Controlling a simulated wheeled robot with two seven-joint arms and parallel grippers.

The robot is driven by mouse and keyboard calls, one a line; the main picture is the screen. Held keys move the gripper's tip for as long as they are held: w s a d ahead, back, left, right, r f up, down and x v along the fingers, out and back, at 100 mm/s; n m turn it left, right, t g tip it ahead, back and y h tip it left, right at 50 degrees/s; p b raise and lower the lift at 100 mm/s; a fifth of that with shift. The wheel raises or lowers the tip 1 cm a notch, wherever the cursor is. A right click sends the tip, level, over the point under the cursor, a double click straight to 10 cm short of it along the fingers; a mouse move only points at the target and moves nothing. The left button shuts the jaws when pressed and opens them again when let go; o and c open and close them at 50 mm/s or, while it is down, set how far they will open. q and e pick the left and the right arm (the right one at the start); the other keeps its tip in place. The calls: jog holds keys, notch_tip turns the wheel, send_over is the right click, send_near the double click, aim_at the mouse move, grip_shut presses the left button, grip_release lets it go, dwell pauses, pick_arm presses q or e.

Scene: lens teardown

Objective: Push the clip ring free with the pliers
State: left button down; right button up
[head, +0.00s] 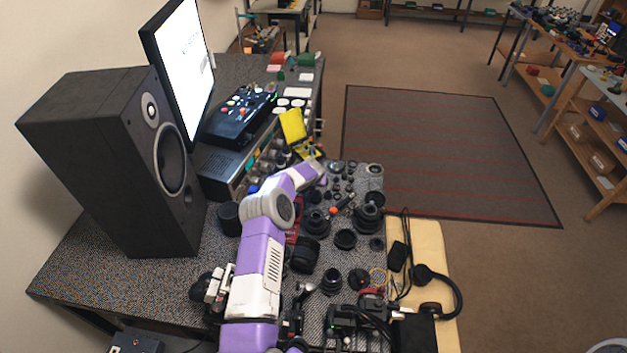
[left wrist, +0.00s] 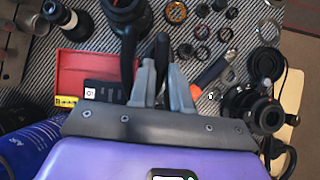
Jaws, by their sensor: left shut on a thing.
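My left arm reaches over the bench in the head view, with its gripper mostly hidden at the arm's far end. In the left wrist view my left gripper (left wrist: 160,85) is shut on a dark, handle-like thing (left wrist: 161,58) standing between its fingers. I take this to be the pliers, but their tips are not clear. An orange-handled tool (left wrist: 211,73) lies just right of the fingers; it also shows in the head view (head: 342,204). Several small rings lie on the mat, one brownish (left wrist: 176,12); I cannot tell which is the clip ring. My right gripper is not in view.
A red tray (left wrist: 82,75) and a blue can (left wrist: 30,145) are close left of the gripper. Black lens parts (head: 368,215) crowd the bench. A speaker (head: 110,150) and monitor (head: 180,65) stand at left. Headphones (head: 440,290) lie at front right.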

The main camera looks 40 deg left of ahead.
pick_arm(q)
jog(key=shift+f, duration=0.5)
jog(key=shift+s+d+r+p, duration=0.15)
jog(key=shift+s+r+p, duration=0.05)
jog(key=shift+p, duration=0.25)
jog(key=s+n+g+y, duration=0.1)
jog(key=s+n, duration=0.1)
jog(key=s+d+n+g+y+b, duration=0.1)
jog(key=s+n, duration=0.2)
jog(key=shift+s+d+f, duration=0.1)
jog(key=shift+d, duration=0.05)
jog(key=shift+w+a+r, duration=0.35)
jog(key=shift+a+r, duration=0.1)
jog(key=shift+a, duration=0.05)
notch_tip(320, 180, up, 6)
jog(key=p, duration=0.4)
dwell(0.5)
